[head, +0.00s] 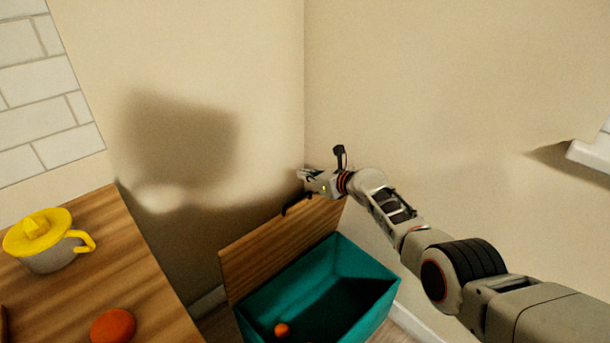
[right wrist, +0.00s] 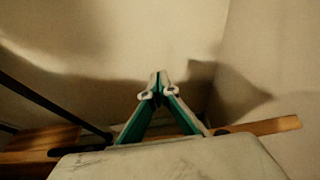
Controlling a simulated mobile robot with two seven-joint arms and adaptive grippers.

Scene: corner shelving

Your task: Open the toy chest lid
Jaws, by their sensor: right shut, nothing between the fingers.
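The toy chest (head: 365,275) is a teal box at the bottom centre of the head view. Its wooden lid (head: 262,255) stands raised along the back side, and the box's inside is visible. A dark handle (head: 297,204) shows at the lid's top edge. My right gripper (head: 304,175) is shut and empty, just above the lid's upper edge near the wall corner. Whether it touches the lid is unclear. In the right wrist view its fingertips (right wrist: 158,85) meet, with a wooden edge (right wrist: 265,126) behind to the right. My left gripper is not in view.
A small orange ball (head: 282,329) lies inside the chest. A wooden counter (head: 125,270) at left holds a grey cup with yellow lid (head: 42,240) and an orange-red round object (head: 113,326). Walls meet close behind the chest. A white ledge (head: 592,150) juts out at right.

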